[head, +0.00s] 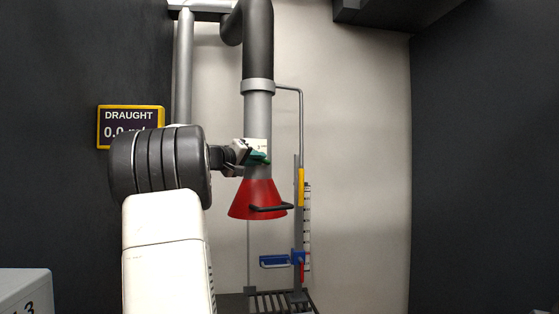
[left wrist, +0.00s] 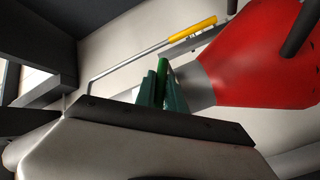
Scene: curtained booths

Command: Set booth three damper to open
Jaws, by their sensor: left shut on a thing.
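The grey extraction pipe (head: 258,104) hangs in front of the pale back wall and ends in a red hood (head: 257,197) with a black handle. My left gripper (head: 256,156) is at the pipe just above the hood. In the left wrist view, its teal fingers (left wrist: 161,90) are shut on a green damper lever (left wrist: 162,70) beside the pipe. The lever's end sticks out past the fingers. Most of the lever and its pivot are hidden, so its exact setting is hard to tell. My right gripper is not in view.
A yellow-framed sign (head: 130,120) reads DRAUGHT and 0.0, partly covered by my arm. A rail with a yellow grip (head: 301,187), a blue bracket (head: 275,261) and a red lever (head: 301,270) stands right of the hood. A grey box (head: 24,290) marked 3 is lower left.

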